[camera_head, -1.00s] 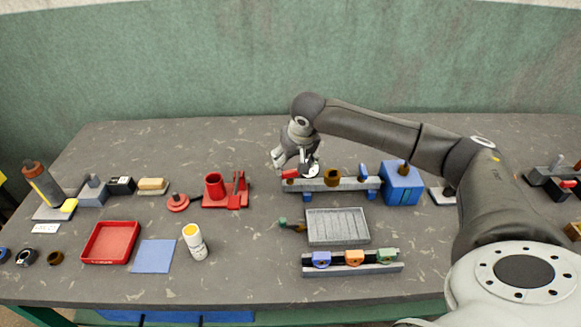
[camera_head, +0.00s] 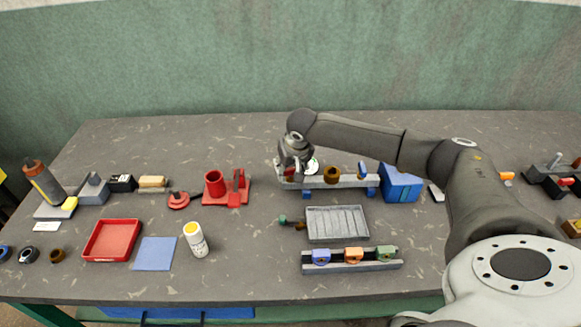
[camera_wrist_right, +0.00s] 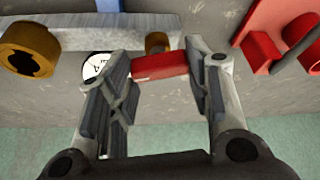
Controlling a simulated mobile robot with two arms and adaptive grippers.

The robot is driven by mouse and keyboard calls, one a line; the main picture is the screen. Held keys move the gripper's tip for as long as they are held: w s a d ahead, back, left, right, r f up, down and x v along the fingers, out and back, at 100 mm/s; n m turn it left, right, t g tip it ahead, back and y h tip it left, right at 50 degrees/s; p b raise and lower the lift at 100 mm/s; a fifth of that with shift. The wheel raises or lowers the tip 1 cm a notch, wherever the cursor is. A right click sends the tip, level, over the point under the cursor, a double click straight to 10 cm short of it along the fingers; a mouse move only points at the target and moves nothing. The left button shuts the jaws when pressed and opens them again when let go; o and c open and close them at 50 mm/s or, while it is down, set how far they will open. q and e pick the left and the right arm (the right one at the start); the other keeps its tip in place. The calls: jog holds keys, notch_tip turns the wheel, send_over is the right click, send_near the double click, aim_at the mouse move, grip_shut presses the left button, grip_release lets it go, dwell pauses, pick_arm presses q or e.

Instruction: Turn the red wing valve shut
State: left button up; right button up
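The red wing valve (camera_wrist_right: 160,66) sits at the left end of a grey pipe rail (camera_head: 345,182). In the right wrist view its red wing lies crosswise between the two fingers of my right gripper (camera_wrist_right: 158,88). The fingers stand wide apart, one at each end of the wing. I cannot tell whether they touch it. In the head view my right gripper (camera_head: 292,170) points down over the rail's left end and hides most of the wing. My left gripper is not in view.
A white dial (camera_wrist_right: 95,65), a brown round knob (camera_head: 331,174), a blue lever (camera_head: 362,170) and a blue box (camera_head: 401,184) line the rail. A red stand (camera_head: 236,188) is to the left. A grey tray (camera_head: 337,224) lies in front. Table behind the rail is clear.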

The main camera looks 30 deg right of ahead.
jog(key=shift+c, duration=1.1)
